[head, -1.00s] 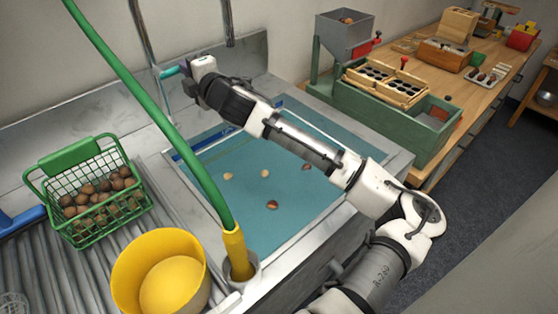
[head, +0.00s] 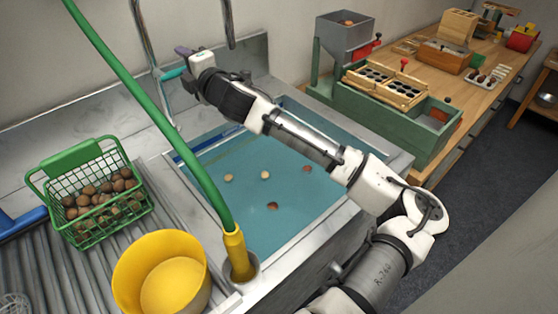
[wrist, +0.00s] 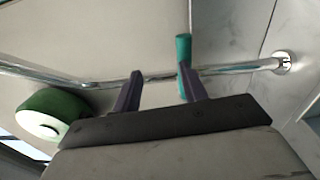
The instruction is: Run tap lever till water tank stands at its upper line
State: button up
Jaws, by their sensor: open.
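The water tank (head: 284,232) is a metal-rimmed basin of teal water with several chestnuts (head: 272,206) in it. My gripper (wrist: 160,80) is open and empty, with purple fingers. The lever shows just beyond the right finger, overlapping it in the picture; I cannot tell whether they touch. In the head view my gripper (head: 180,61) is at the lever, partly hidden by my wrist.
A green basket (head: 100,215) of brown nuts and a yellow tub (head: 160,272) stand left of the tank. A green hose (head: 135,90) runs down to a yellow nozzle (head: 236,250) at the front rim. A green machine (head: 390,115) stands on the right.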

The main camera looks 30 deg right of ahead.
jog(key=shift+w+d+f, duration=0.25)
jog(key=shift+w+f, duration=0.2)
jog(key=shift+f, duration=0.25)
jog(key=shift+s+f, duration=0.35)
jog(key=shift+f, duration=0.1)
jog(key=shift+c, duration=0.4)
jog(key=shift+o, duration=0.4)
jog(key=shift+s+d+f+g, duration=0.1)
jog(key=shift+s+f+g, duration=0.2)
jog(key=shift+f, duration=0.2)
jog(key=shift+r+v, duration=0.15)
jog(key=shift+v, duration=1.35)
jog(key=shift+r+v, duration=0.1)
jog(key=shift+v, duration=1.4)
